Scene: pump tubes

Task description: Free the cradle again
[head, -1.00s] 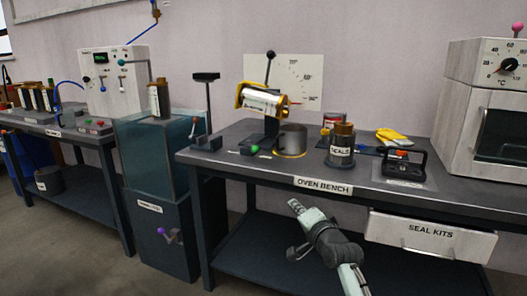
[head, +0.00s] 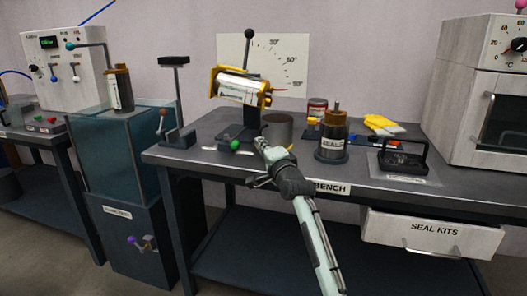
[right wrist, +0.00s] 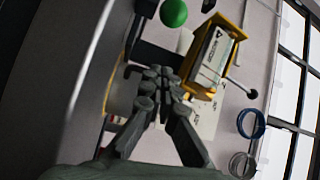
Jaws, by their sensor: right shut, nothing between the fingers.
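The yellow cradle (head: 213,88) sits tilted on a dark stand on the oven bench, with a white labelled tube (head: 240,89) lying in it. A lever with a black ball (head: 249,34) rises behind it, and a green knob (head: 235,145) is at the stand's foot. My right gripper (head: 261,146) is shut and empty at the bench's front edge, below and right of the cradle and right of the green knob. In the right wrist view the shut fingers (right wrist: 160,75) show beside the cradle (right wrist: 207,62), with the green knob (right wrist: 173,12) past their tips. My left gripper is out of view.
A grey cup (head: 278,128) stands just behind my right gripper. A seals jar (head: 333,140), yellow gloves (head: 382,126) and a black-handled fixture (head: 404,155) are farther right. A press-like stand (head: 175,100) is at the bench's left end, beside a glass tank (head: 120,160).

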